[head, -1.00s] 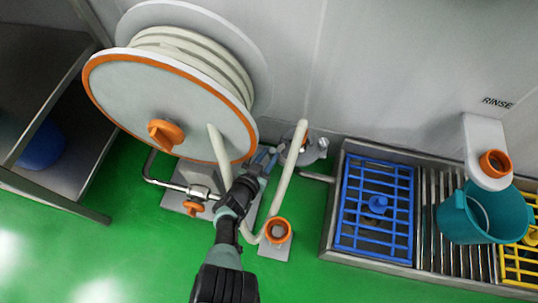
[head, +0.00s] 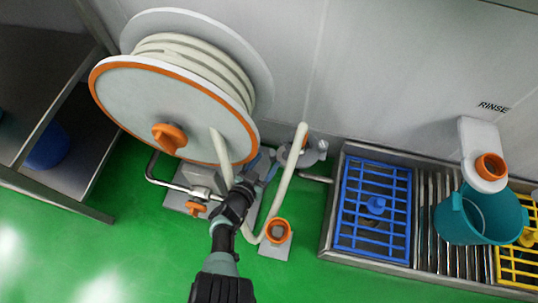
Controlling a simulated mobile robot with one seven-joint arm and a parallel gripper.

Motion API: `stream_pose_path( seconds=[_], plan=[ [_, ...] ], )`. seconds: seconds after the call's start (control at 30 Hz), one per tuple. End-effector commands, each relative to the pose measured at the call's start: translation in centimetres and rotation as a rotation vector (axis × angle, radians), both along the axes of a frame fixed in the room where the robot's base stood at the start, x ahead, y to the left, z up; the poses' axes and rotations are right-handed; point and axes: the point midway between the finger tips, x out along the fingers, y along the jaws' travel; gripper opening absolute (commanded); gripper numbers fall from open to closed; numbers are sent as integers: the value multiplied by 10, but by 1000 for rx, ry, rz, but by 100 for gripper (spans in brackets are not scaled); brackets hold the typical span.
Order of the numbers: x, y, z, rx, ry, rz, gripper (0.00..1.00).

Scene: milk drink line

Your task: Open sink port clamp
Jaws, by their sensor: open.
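My gripper (head: 265,158) is at the end of my dark arm, low beside the hose reel, open, close to the left of a grey metal port fitting (head: 303,155) by the wall. I take this fitting, with a pipe leading to the sink, as the sink port; a small orange part shows on it. Its clamp is too small and partly hidden to make out, and I cannot tell whether the fingers touch it. A cream hose (head: 287,185) runs up in front of the fitting.
The hose reel (head: 160,100) with an orange knob stands at the left. An orange-rimmed floor socket (head: 277,230) is right of my arm. The steel sink (head: 342,210) holds a blue grate (head: 370,225) and a teal bucket (head: 470,220). The green floor in front is clear.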

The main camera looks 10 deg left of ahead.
Motion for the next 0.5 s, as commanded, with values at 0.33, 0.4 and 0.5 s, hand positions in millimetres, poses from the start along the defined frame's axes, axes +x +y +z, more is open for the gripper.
stream_pose_path(
  seconds=[0.33, 0.4, 0.5],
  plan=[
    [-57, 22, 31, 0, 3, 4, 61],
    [-66, 24, 34, 0, 3, 4, 61],
    [-78, 28, 38, 0, 2, 3, 61]
  ],
)
